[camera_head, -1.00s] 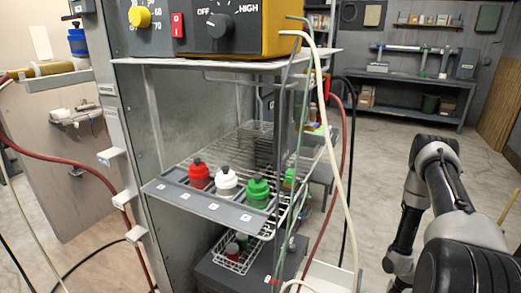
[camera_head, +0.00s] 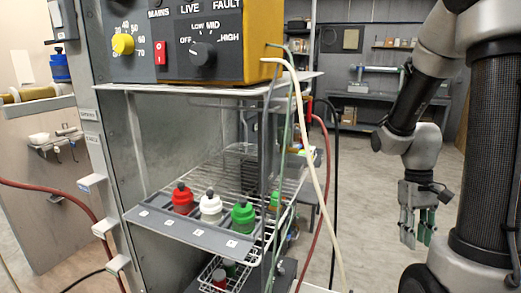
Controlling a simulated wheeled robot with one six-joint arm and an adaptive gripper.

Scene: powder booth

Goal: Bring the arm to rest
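My arm stands at the right of the head view, its upper part raised past the top edge and its end hanging down. My gripper (camera_head: 418,236) points at the floor with its fingers apart and nothing seen between them. It hangs in free air to the right of the rack, clear of the shelves and the cables.
A wire shelf (camera_head: 262,182) holds red (camera_head: 182,199), white (camera_head: 210,207) and green (camera_head: 243,216) bottles. A yellow control unit (camera_head: 262,40) stands above. Hoses and cables (camera_head: 318,180) hang at the rack's right side. A workbench (camera_head: 350,95) stands behind; open floor lies between.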

